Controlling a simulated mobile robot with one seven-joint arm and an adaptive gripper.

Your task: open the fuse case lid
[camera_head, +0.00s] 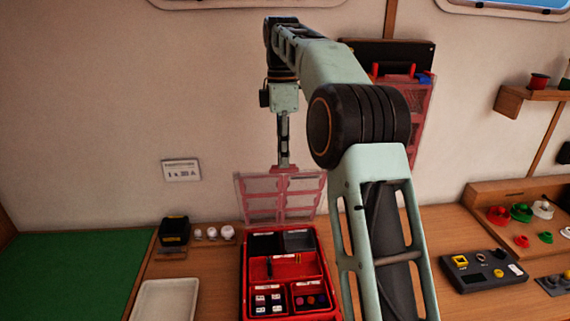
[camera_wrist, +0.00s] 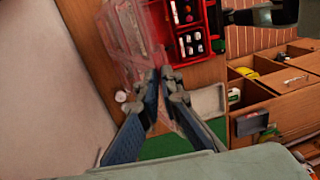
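The fuse case (camera_head: 244,285) is a red box on the wooden bench, with small coloured fuses in its compartments. Its clear pink lid (camera_head: 262,184) stands raised at the back of the case, roughly upright. My gripper (camera_head: 284,166) points down at the lid's top edge, touching it or very close. In the wrist view my gripper's fingertips (camera_wrist: 163,73) are close together beside the pink lid (camera_wrist: 124,38), with the red case (camera_wrist: 187,54) beyond. Whether the lid's edge lies between the fingertips is not clear.
A black-and-yellow device (camera_head: 174,231) and small white knobs (camera_head: 212,233) stand left of the case. A white tray (camera_head: 163,299) and green mat (camera_head: 75,275) lie farther left. A dark control box (camera_head: 482,270) is on the right. My arm covers the bench just right of the case.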

